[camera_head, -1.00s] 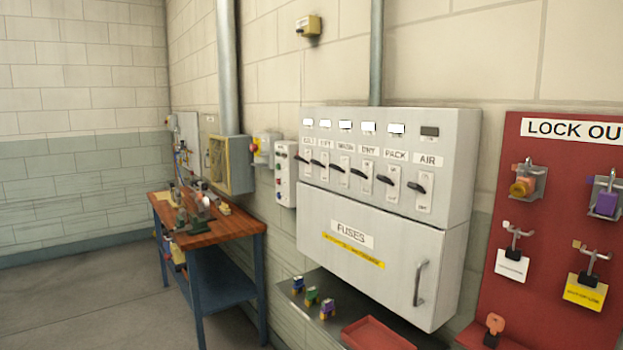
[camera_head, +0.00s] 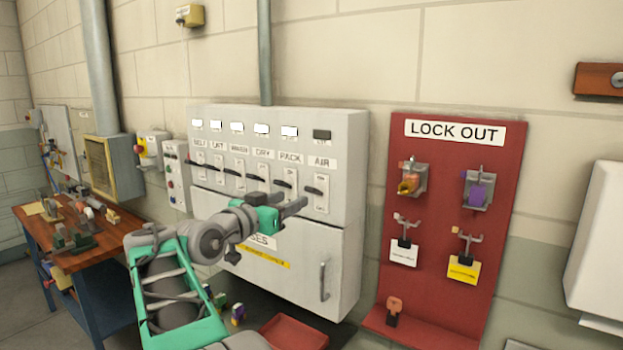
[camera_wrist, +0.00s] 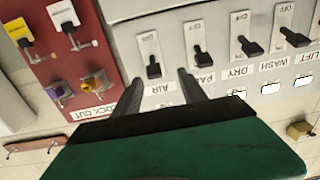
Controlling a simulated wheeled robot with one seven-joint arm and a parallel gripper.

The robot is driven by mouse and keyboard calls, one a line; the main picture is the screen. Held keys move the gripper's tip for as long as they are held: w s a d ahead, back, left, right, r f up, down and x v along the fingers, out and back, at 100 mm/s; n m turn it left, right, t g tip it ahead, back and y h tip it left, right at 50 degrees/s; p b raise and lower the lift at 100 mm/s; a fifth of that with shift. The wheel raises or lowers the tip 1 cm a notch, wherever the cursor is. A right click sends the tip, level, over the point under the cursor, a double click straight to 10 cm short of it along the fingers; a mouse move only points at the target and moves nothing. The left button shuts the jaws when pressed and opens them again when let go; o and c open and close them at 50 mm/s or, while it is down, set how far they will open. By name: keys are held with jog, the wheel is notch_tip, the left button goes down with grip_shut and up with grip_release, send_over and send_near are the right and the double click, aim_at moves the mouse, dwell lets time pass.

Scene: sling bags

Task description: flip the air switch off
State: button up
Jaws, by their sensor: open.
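The air switch (camera_head: 321,195) is the rightmost in a row on the grey panel, a pale plate with a black lever, above which the AIR label sits. Its indicator window (camera_head: 322,135) is dark. My gripper (camera_head: 299,204) is in front of the panel, just left of and slightly below this switch in the head view. In the upside-down wrist view, the two fingers of my gripper (camera_wrist: 160,76) are apart and empty. The black air lever (camera_wrist: 153,68) appears between their tips. I cannot tell whether they touch it.
The PACK switch (camera_wrist: 202,57) is close beside the air switch, with several other switches further along. The fuse door handle (camera_head: 323,281) sticks out below. A red lockout board (camera_head: 440,300) with padlocks and tags stands to the right. A red tray (camera_head: 293,333) lies below.

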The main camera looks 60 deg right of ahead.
aim_at(309, 188)
jog(key=shift+s+d+r+m+g+p, duration=0.3)
jog(key=shift+s+d+r+p, duration=0.1)
jog(key=shift+s+d+r, duration=0.45)
jog(key=d, duration=0.2)
jog(key=d+p, duration=0.1)
jog(key=d, duration=0.1)
jog(key=d+p, duration=0.1)
jog(key=d, duration=0.1)
jog(key=shift+s+f, duration=0.2)
jog(key=shift+s, duration=0.15)
jog(key=shift+d+f, duration=0.15)
jog(key=shift+d, duration=0.05)
jog(key=shift+c, duration=0.2)
grip_shut()
